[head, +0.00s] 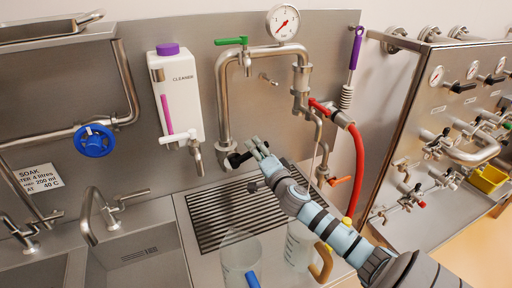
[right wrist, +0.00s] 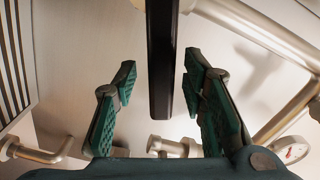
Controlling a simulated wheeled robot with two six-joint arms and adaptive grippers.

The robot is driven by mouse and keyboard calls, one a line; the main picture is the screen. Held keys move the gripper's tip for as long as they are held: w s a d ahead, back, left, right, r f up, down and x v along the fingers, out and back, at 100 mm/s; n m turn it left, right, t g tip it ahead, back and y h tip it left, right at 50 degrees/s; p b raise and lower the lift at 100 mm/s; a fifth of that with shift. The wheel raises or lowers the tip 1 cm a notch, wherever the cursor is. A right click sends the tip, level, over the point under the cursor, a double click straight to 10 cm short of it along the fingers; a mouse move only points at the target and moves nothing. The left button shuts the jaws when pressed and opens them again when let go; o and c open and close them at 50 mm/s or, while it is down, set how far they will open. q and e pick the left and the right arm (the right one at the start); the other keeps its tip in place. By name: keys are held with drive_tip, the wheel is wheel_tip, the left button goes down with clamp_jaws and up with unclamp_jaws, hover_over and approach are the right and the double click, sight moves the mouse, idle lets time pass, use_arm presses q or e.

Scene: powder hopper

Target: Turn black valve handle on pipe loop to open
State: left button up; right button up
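The steel pipe loop (head: 222,95) is on the back panel with a pressure gauge (head: 283,22) above it. The black valve handle (head: 238,160) is near the loop's lower left end. My right gripper (head: 258,147) is just right of the handle in the head view, partly overlapping it. In the right wrist view the handle (right wrist: 161,60) is a long dark bar between the two teal fingers (right wrist: 159,85). The fingers are open, with a gap on each side of the bar. My left gripper is not in view.
A cleaner dispenser (head: 178,95) hangs left of the loop. A red hose (head: 358,170) and orange lever (head: 340,181) are to the right. Clear jugs (head: 240,258) stand below, by a drain grille (head: 222,215). A blue valve wheel (head: 94,140) is at left.

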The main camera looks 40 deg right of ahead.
drive_tip(key=shift+w+d+r, duration=0.1)
drive_tip(key=shift+w, duration=0.15)
drive_tip(key=shift+s, duration=0.15)
clamp_jaws()
